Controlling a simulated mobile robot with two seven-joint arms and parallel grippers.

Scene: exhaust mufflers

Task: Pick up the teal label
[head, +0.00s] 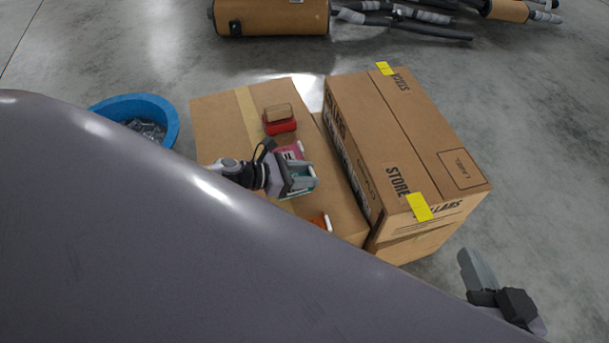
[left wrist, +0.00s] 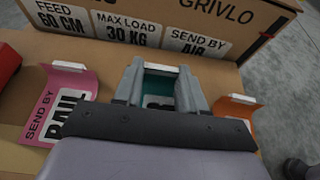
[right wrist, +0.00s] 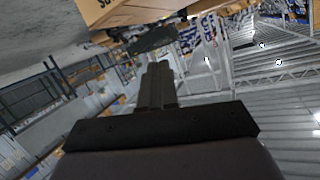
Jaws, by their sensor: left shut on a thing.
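The teal label (left wrist: 158,84) stands between the fingers of my left gripper (left wrist: 160,78) in the left wrist view, with a pale strip along its top edge. My left gripper (head: 306,179) is shut on it, over the top of the low cardboard box (head: 215,125). In the head view the teal label (head: 299,194) is partly hidden by the gripper. I cannot tell whether it still touches the box. My right gripper (head: 477,268) is off to the lower right, clear of the boxes. Its fingers are together and empty in the right wrist view (right wrist: 158,82).
A pink label (head: 291,150) and an orange label (head: 320,220) flank my left gripper. A red holder with a brown block (head: 279,118) sits behind. A taller carton (head: 420,130) stands to the right. A blue tub (head: 165,112) is at left; mufflers (head: 271,18) lie behind.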

